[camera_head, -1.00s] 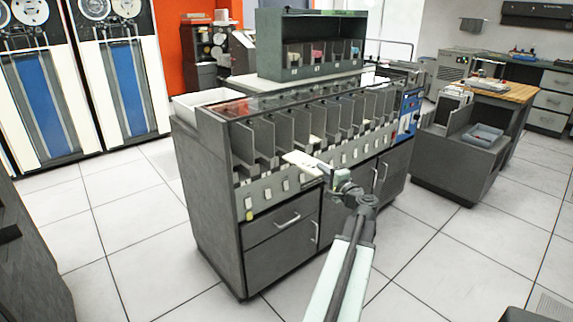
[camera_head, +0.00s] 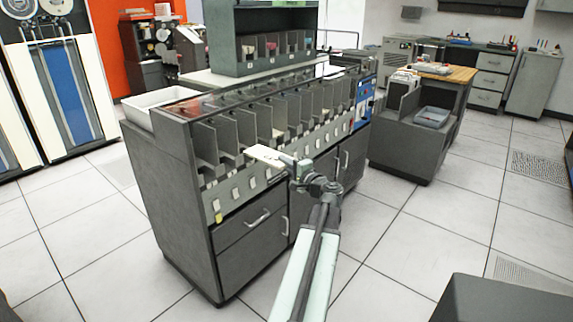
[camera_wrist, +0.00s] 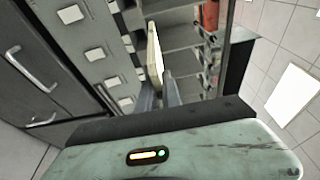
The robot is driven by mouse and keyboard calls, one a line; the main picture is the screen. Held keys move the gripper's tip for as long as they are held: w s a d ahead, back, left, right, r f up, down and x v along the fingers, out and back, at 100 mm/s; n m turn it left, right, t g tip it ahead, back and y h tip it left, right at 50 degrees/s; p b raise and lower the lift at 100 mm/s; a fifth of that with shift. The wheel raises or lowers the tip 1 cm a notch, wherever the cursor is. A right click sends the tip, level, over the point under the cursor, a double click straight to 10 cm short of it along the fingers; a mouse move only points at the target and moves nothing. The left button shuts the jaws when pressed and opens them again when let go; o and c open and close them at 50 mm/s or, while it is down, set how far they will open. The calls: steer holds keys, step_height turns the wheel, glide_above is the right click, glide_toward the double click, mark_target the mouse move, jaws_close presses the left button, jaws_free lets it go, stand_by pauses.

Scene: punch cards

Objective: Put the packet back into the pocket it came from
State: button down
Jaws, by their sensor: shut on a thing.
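The packet (camera_head: 268,156) is a thin, cream-white slab. My gripper (camera_head: 294,166) is shut on one end of it, and the other end points left in the head view. It is held in front of the card sorter's row of upright grey pockets (camera_head: 228,138), seemingly outside them. In the wrist view the packet (camera_wrist: 155,52) stands edge-on beyond my gripper's fingers (camera_wrist: 160,92), with the sorter's front and its white labels to the left. Whether the packet touches the sorter is unclear. One pocket holds a pale card stack (camera_head: 278,134).
The sorter's drawer and doors (camera_head: 249,230) lie below the pockets. A dark green rack (camera_head: 262,60) with several compartments stands behind. A grey cart with a tray (camera_head: 432,117) is at the right.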

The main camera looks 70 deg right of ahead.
steer(key=shift+w+d, duration=1.1)
steer(key=shift+w, duration=2.2)
steer(key=shift+w+d, duration=1.1)
steer(key=shift+w, duration=2.25)
steer(key=shift+w+d, duration=1.1)
steer(key=shift+w, duration=2.2)
steer(key=shift+f+b, duration=1)
steer(key=c, duration=1.5)
jaws_free()
steer(key=shift+o, duration=0.2)
steer(key=shift+s+a, duration=0.1)
steer(key=v, duration=0.7)
steer(key=shift+s+a, duration=0.2)
steer(key=shift+s, duration=0.05)
